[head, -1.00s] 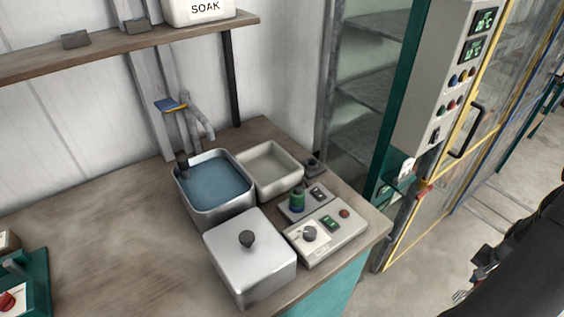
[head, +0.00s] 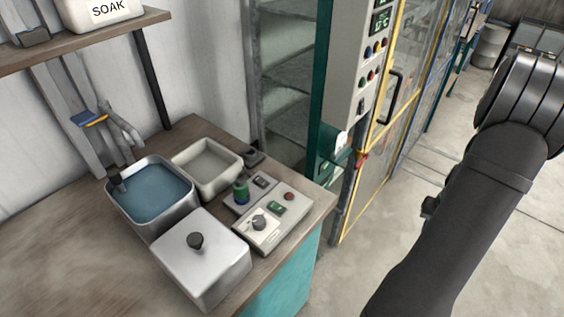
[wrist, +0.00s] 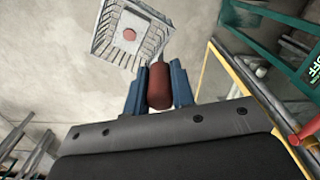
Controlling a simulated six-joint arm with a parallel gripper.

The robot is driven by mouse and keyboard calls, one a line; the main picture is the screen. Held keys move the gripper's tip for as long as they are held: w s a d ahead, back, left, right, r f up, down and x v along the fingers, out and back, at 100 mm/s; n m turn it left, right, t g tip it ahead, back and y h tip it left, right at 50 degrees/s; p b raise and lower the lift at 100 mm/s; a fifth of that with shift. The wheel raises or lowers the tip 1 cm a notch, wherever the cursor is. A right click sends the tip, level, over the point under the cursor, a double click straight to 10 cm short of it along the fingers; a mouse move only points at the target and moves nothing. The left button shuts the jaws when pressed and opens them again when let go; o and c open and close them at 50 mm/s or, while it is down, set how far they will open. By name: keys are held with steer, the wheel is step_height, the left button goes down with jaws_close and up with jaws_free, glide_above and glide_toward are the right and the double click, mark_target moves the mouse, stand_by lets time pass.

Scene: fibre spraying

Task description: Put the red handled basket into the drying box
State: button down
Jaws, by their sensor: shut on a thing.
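My gripper (wrist: 159,72) shows in the wrist view, its two blue fingers shut on a dark red rounded handle (wrist: 158,88). Beyond the fingers, up and left, is a grey slatted basket-like shape (wrist: 104,35) with a red spot at its middle. I cannot tell how it joins the handle. In the head view only my dark arm shows, at right; the gripper and basket are outside that picture. A tall teal-framed cabinet with grey shelves (head: 285,85), seemingly the drying box, stands behind the bench. I cannot tell whether its front is open.
The wooden bench (head: 65,245) carries a water-filled metal tank (head: 150,190), a lidded metal box (head: 205,265), an empty pale tray (head: 207,168) and a control box (head: 275,220). A yellow-framed door (head: 378,140) with a black handle stands right of the cabinet. Floor (head: 390,215) shows between door and arm.

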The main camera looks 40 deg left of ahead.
steer(key=s+a+r+n, duration=0.3)
steer(key=a+r+n, duration=0.5)
steer(key=a+n, duration=0.4)
steer(key=s+a+r+n, duration=0.3)
steer(key=a+r+n, duration=0.6)
steer(key=a, duration=0.5)
steer(key=s+a+r+n, duration=0.6)
steer(key=s+a+n, duration=0.2)
steer(key=a+n, duration=0.3)
steer(key=s+a+r+n, duration=0.6)
steer(key=s+a+n, duration=0.3)
steer(key=a, duration=0.4)
steer(key=s+a+f+n, duration=0.1)
steer(key=s+a+f, duration=0.5)
steer(key=a+f, duration=0.3)
steer(key=shift+s+f, duration=0.35)
steer(key=shift+f, duration=0.4)
steer(key=shift+a, duration=0.1)
